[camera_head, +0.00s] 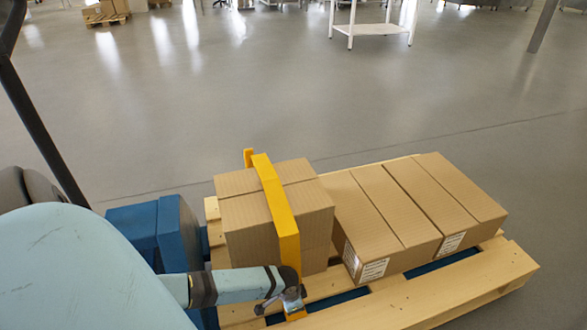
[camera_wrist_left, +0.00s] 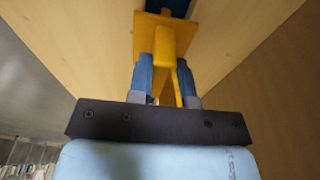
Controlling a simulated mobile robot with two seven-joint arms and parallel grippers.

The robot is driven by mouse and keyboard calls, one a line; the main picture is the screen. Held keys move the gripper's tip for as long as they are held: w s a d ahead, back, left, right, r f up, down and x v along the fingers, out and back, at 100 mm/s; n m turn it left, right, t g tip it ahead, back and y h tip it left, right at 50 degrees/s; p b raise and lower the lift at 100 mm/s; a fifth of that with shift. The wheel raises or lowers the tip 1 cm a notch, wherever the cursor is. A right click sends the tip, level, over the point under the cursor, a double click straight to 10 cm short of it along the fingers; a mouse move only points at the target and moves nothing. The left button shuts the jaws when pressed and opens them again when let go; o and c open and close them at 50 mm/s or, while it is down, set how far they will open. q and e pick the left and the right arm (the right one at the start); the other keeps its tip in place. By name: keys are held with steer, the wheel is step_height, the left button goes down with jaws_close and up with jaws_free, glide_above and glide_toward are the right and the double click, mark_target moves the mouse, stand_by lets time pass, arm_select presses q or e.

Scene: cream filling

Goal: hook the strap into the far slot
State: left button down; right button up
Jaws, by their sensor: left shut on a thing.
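A yellow strap (camera_head: 274,200) runs over a cardboard box (camera_head: 247,212) at the left end of a wooden pallet (camera_head: 480,278). A short yellow piece (camera_head: 248,157) stands up behind the box. My left gripper (camera_head: 288,297) is low at the box's near side, by the strap's lower end. In the left wrist view, my left gripper (camera_wrist_left: 165,65) is shut on a yellow hook-like part (camera_wrist_left: 165,45) of the strap, in front of a yellow plate and wood surfaces. Which slot is the far one, I cannot tell. My right gripper is out of view.
Two long boxes (camera_head: 385,220) (camera_head: 450,195) lie on the pallet to the right. Blue machine parts (camera_head: 150,230) stand at the pallet's left end, and blue shows through the pallet gaps. A white table (camera_head: 372,28) stands far back.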

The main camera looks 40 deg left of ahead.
arm_select(q)
steer(key=c, duration=1)
jaws_free()
steer(key=shift+o, duration=0.2)
steer(key=shift+r, duration=0.1)
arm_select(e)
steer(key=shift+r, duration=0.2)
arm_select(q)
step_height(320, 180, up, 2)
steer(key=shift+s+r+p, duration=0.15)
steer(key=shift+p, duration=0.7)
steer(key=r, duration=0.1)
steer(key=r+p, duration=0.2)
steer(key=r, duration=0.1)
steer(key=shift+s+a, duration=0.2)
steer(key=shift+s, duration=0.05)
step_height(320, 180, up, 7)
steer(key=s+p, duration=0.1)
steer(key=p, duration=0.2)
steer(key=shift+a+p, duration=0.25)
steer(key=shift+p, duration=0.1)
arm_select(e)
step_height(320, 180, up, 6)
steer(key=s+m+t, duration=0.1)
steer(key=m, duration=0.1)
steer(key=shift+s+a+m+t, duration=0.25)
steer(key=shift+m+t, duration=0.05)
arm_select(q)
steer(key=shift+s, duration=0.1)
